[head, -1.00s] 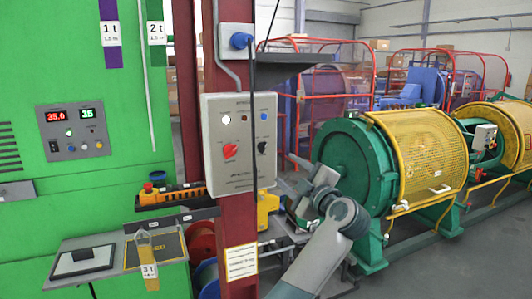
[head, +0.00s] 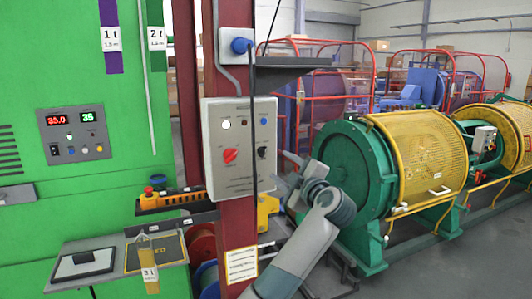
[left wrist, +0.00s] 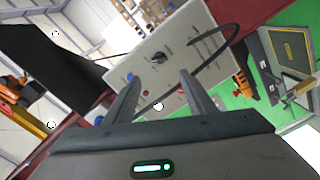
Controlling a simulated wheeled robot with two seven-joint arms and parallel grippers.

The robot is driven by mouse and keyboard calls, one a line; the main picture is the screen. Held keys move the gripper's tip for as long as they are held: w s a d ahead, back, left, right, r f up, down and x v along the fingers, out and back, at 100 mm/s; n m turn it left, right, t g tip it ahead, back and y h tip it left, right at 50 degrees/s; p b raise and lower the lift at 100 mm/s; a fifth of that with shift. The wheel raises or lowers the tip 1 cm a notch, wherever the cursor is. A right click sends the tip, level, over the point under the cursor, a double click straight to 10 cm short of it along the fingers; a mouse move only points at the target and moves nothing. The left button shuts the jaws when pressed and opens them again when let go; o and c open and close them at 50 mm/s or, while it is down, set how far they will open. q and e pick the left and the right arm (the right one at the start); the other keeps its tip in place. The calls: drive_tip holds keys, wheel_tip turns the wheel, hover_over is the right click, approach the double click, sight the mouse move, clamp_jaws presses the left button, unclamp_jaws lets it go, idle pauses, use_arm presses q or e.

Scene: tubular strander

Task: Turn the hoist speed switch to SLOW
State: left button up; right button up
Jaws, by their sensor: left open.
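A light grey control box (head: 240,180) is fixed to the dark red column. It carries a red knob (head: 230,156), a black knob (head: 262,153), a white lamp (head: 226,124) and a blue button (head: 264,121). The labels are too small to read, so I cannot tell which knob is the hoist speed switch. My left gripper (head: 284,186) is just right of the box's lower right side. In the left wrist view its two fingers (left wrist: 160,92) are apart and empty, with the black knob (left wrist: 159,57) beyond them. My right gripper is not in view.
A black cable (head: 253,110) hangs down the box's front and loops across the left wrist view (left wrist: 232,55). A dark shelf (head: 290,68) juts out above the box. A green machine with a yellow mesh guard (head: 415,155) stands close on the right.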

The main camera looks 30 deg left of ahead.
sight(264, 153)
use_arm(q)
drive_tip(key=p+x, duration=0.3)
drive_tip(key=x, duration=0.8)
drive_tip(key=shift+w+a+r, duration=0.15)
drive_tip(key=shift+a, duration=0.05)
drive_tip(key=shift+w+a+p, duration=0.4)
drive_tip(key=shift+w+a, duration=0.05)
drive_tip(key=shift+a, duration=0.1)
drive_tip(key=c, duration=1)
